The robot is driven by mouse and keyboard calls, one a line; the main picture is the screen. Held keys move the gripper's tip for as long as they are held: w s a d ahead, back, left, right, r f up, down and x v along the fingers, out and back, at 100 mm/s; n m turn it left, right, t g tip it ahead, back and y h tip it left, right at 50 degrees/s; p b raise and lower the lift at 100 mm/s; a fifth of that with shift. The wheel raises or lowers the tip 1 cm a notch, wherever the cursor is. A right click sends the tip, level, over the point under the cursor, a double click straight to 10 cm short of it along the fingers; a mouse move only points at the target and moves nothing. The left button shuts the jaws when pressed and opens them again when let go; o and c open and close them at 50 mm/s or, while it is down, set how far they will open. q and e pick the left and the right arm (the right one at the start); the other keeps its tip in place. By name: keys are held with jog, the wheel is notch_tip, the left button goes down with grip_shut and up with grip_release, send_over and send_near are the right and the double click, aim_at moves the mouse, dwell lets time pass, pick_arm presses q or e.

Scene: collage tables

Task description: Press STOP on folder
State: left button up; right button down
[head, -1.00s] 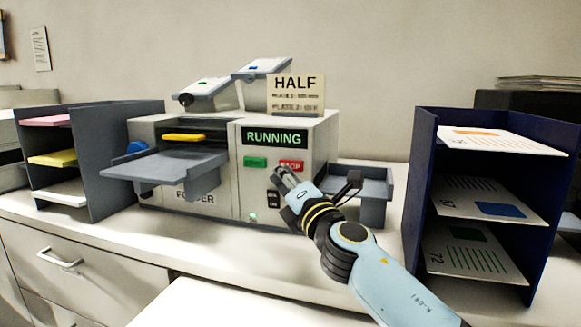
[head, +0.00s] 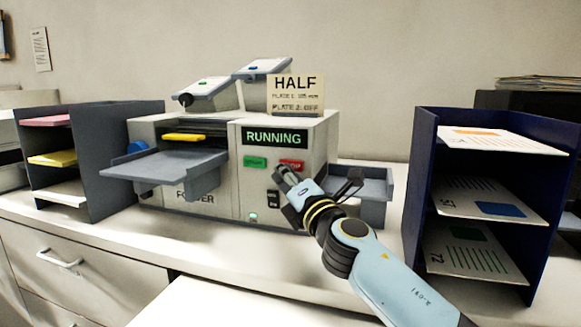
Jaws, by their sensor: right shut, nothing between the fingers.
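The folder (head: 218,207) is a grey-white machine on the counter. Its display (head: 274,138) reads RUNNING in green. Below the display are a green button (head: 254,162) and a red STOP button (head: 292,165). My right gripper (head: 281,171) is shut and empty, its tips just below and in front of the red button. The tips overlap the button's lower edge; I cannot tell whether they touch it. A dark switch (head: 273,199) sits below. My left gripper is out of view.
A navy shelf rack (head: 423,190) with printed sheets stands at the right. A grey rack (head: 110,160) with coloured paper stands at the left. The folder's input tray (head: 165,167) juts out at its front left, and an output tray (head: 365,185) is behind my right arm.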

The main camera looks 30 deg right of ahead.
jog(key=shift+w+d, duration=0.3)
jog(key=shift+d, duration=0.05)
dwell(0.5)
dwell(0.3)
jog(key=shift+s+a, duration=0.6)
jog(key=shift+a, duration=0.05)
jog(key=shift+s+a+p, duration=0.3)
jog(key=shift+s+a, duration=1.35)
jog(key=shift+a, duration=0.2)
